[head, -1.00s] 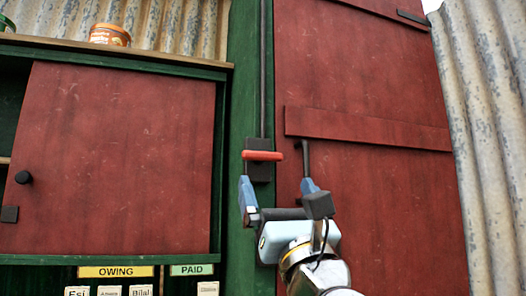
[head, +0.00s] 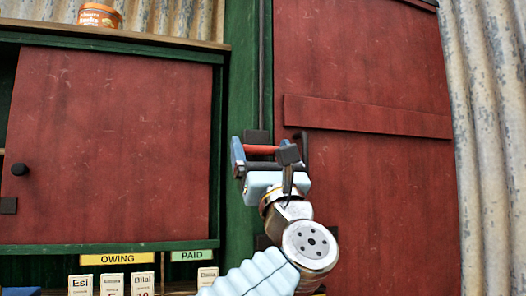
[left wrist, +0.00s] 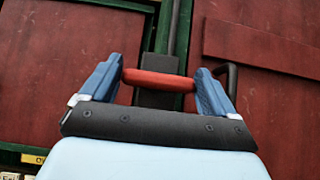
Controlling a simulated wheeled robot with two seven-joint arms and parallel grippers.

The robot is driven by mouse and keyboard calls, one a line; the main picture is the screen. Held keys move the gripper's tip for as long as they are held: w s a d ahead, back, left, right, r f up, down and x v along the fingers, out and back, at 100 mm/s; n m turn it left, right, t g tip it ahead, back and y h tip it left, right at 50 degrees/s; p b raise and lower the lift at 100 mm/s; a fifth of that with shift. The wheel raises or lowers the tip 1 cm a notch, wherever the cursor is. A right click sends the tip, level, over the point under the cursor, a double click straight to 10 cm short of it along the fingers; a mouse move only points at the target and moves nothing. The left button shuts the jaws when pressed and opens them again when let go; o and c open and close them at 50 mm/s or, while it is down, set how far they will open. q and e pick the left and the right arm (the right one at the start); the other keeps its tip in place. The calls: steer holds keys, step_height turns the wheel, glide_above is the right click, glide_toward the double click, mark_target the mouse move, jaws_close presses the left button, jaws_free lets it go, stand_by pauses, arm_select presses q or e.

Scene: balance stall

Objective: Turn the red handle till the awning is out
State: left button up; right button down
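The red handle (head: 262,149) is a short horizontal bar on a dark mount on the green post, left of the large red door. A dark rod runs up the post above it. My left gripper (head: 268,155) is open, with its blue fingers on either side of the handle. In the left wrist view the handle (left wrist: 158,80) spans most of the gap between the fingertips (left wrist: 158,86), one finger by each end. I cannot tell whether they touch it. The awning and my right gripper are not in view.
A red cupboard door (head: 110,150) with a black knob is at left. Below it are OWING (head: 117,259) and PAID (head: 193,255) labels with name cards. An orange tub (head: 99,16) stands on the shelf. A dark door pull (head: 303,152) is close to the right finger.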

arm_select(q)
steer(key=c, duration=0.3)
steer(key=shift+m+h, duration=0.4)
steer(key=shift+h, duration=0.1)
steer(key=shift+a+m+t+h, duration=0.1)
steer(key=shift+m+t+h, duration=0.25)
steer(key=shift+m, duration=0.25)
steer(key=m+h+b, duration=0.1)
steer(key=m+h, duration=0.2)
steer(key=shift+h, duration=0.25)
steer(key=m+h, duration=0.3)
steer(key=shift+a+r+m, duration=0.1)
steer(key=shift+r+m, duration=0.05)
steer(key=shift+m, duration=0.15)
steer(key=m+h, duration=0.3)
steer(key=shift+s+r+m+p, duration=0.1)
steer(key=shift+m+p, duration=0.2)
steer(key=shift+m, duration=0.1)
steer(key=shift+m+g+h+p, duration=0.4)
steer(key=shift+m+g+h, duration=0.45)
steer(key=shift+m+h, duration=0.35)
